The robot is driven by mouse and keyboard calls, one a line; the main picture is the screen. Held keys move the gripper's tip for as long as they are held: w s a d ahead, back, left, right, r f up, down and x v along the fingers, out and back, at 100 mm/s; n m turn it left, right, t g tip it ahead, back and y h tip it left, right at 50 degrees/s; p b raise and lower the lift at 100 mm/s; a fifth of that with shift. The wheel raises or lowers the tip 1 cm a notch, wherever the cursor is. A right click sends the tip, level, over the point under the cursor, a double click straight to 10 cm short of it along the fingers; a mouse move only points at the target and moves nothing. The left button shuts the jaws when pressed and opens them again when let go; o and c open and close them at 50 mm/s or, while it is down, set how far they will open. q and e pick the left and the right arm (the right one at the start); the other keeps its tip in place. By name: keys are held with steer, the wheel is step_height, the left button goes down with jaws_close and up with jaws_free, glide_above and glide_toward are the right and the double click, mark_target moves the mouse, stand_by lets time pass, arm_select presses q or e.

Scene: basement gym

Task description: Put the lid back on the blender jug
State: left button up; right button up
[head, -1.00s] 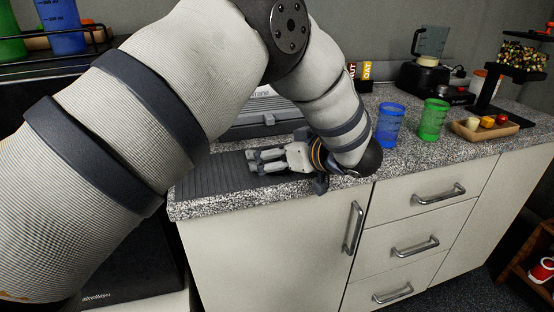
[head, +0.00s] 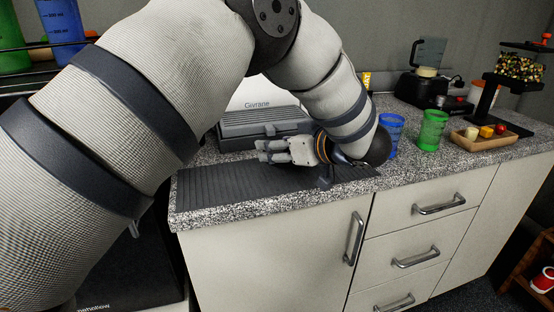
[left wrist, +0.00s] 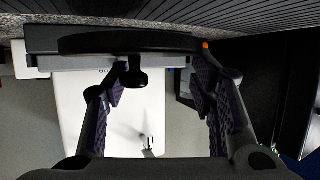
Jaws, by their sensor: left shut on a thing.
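The blender jug (head: 431,51) is a clear grey jug with a handle, upright on its black base (head: 420,88) at the back right of the counter. My left gripper (head: 262,151) is low over the ribbed dark mat, pointing left, far from the jug. In the left wrist view, the lid (left wrist: 128,43), a dark disc with a small knob, shows edge-on at the fingers of the left gripper (left wrist: 160,82), with the knob between them. The gripper is shut on it. In the head view I cannot make out the lid. My right gripper is not in view.
The ribbed mat (head: 215,192) lies along the front edge. A grey appliance marked Givrane (head: 262,124) stands behind the gripper. A blue cup (head: 391,133), a green cup (head: 432,132) and a wooden tray (head: 474,141) stand on the right side, before the blender.

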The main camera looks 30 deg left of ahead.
arm_select(q)
steer(key=d+r, duration=0.4)
steer(key=r, duration=0.1)
steer(key=shift+d, duration=0.25)
steer(key=d+r+b, duration=0.1)
steer(key=d+r, duration=0.2)
steer(key=d, duration=0.5)
steer(key=s+d+f+m+t+h+p, duration=0.1)
steer(key=s+f+m+t, duration=0.3)
steer(key=s+f, duration=1.2)
steer(key=shift+s+d+f+h, duration=0.15)
steer(key=shift+s+d+h, duration=0.1)
steer(key=shift+s+h, duration=0.35)
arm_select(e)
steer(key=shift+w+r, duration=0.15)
arm_select(q)
steer(key=shift+a, duration=0.1)
